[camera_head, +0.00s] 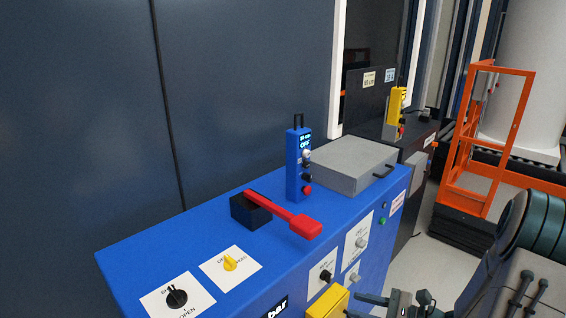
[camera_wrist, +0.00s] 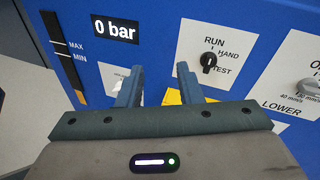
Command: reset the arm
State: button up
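My gripper (camera_wrist: 159,85) is open, its two blue-grey fingers apart in the wrist view with blue panel showing between them. It faces the front of a blue control cabinet (camera_head: 130,255). In the head view my gripper (camera_head: 352,305) is low in the picture, just right of a yellow box (camera_head: 328,301) on the cabinet front. The yellow box (camera_wrist: 173,97) is partly hidden behind the fingers in the wrist view. I cannot tell whether a finger touches it. My arm (camera_head: 520,270) shows at the lower right of the head view.
A red lever (camera_head: 290,218), a blue pendant (camera_head: 299,165) and a grey box (camera_head: 350,168) are on the cabinet top. A black RUN/HAND/TEST knob (camera_wrist: 208,60) and a "0 bar" display (camera_wrist: 115,30) are close by. An orange frame (camera_head: 513,130) stands behind, near open floor.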

jog(key=s+a+r+n+g+h+p, duration=0.6)
jog(key=s+a+r+n+g, duration=0.3)
jog(key=r+n, duration=0.35)
jog(key=s+d+r+n+t+h+p, duration=0.1)
jog(key=s+r+n+t+h+p, duration=0.1)
jog(key=r, duration=0.5)
jog(key=s+d+r+n+t+h+p, duration=0.1)
jog(key=s+d+r+n+h+p, duration=0.1)
jog(key=r+n+h+p, duration=0.3)
notch_tip(320, 180, up, 3)
jog(key=shift+s+d+f+n+t+h, duration=0.2)
jog(key=shift+s+n+t+h, duration=0.15)
jog(key=shift+n+h, duration=0.6)
jog(key=shift+y, duration=0.25)
